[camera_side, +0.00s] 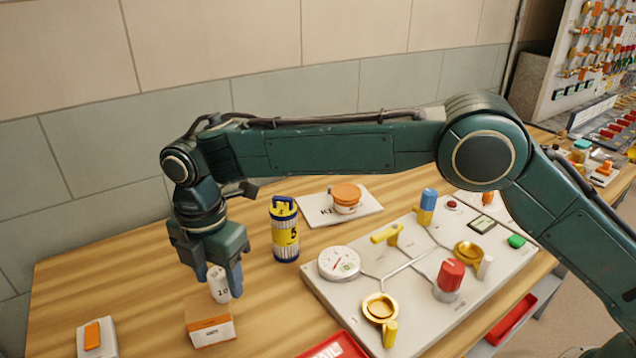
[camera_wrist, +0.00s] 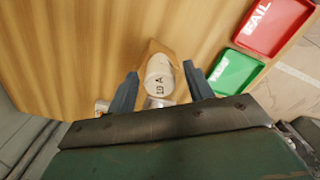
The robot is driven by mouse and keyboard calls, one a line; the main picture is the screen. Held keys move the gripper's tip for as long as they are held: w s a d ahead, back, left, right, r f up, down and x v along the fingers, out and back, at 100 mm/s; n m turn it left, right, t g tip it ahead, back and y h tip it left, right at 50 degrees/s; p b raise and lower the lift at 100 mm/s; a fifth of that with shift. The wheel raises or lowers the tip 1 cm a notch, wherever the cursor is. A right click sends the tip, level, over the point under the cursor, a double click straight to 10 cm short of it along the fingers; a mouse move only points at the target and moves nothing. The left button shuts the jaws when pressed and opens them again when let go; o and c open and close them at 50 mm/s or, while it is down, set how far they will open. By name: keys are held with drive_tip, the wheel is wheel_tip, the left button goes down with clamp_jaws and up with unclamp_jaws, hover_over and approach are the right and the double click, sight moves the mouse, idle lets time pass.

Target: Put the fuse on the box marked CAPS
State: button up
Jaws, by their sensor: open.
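The fuse (camera_side: 219,287) is a white cylinder with a dark "10" marking; in the wrist view the fuse (camera_wrist: 160,80) reads "10 A". An orange-and-white box (camera_side: 212,330) stands on the table just below it, and an orange-brown face of this box (camera_wrist: 151,47) shows behind the fuse in the wrist view. I cannot read CAPS on it. My gripper (camera_side: 222,275) points down over the box. In the wrist view my gripper (camera_wrist: 161,80) is open, with the fuse between its fingers and gaps on both sides. The fuse's lower end looks at the box top; contact is unclear.
A yellow-and-blue canister (camera_side: 285,232) stands right of my gripper. A valve panel (camera_side: 405,268) fills the right. A red FAIL tray (camera_side: 335,347) lies in front; a green tray (camera_wrist: 234,72) is beside it. A white block with an orange top (camera_side: 95,338) stands left.

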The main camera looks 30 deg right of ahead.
sight(216, 273)
wheel_tip(216, 273, up, 11)
drive_tip(key=shift+r, duration=0.15)
idle(0.4)
drive_tip(key=shift+d, duration=0.1)
idle(0.5)
drive_tip(key=s+d+r+m+t, duration=0.15)
drive_tip(key=d+r+m, duration=0.25)
drive_tip(key=d, duration=0.4)
drive_tip(key=s+d+r+m+y, duration=0.1)
drive_tip(key=s+d+r+m, duration=0.25)
drive_tip(key=d, duration=0.45)
drive_tip(key=s+d+r+m+t, duration=0.15)
drive_tip(key=d+r+m, duration=0.25)
drive_tip(key=d, duration=0.4)
drive_tip(key=s+d+f+m+t, duration=0.1)
drive_tip(key=s+d+f+m, duration=0.2)
drive_tip(key=s, duration=0.4)
drive_tip(key=s+d+f+m, duration=0.3)
drive_tip(key=s+d+m, duration=0.2)
drive_tip(key=s+d, duration=0.2)
drive_tip(key=s+d+f+m+t+h, duration=0.1)
drive_tip(key=s+d+f+m, duration=0.2)
drive_tip(key=s+d+m, duration=0.2)
drive_tip(key=s, duration=0.3)
drive_tip(key=shift+f+t, duration=0.15)
drive_tip(key=shift+t, duration=0.15)
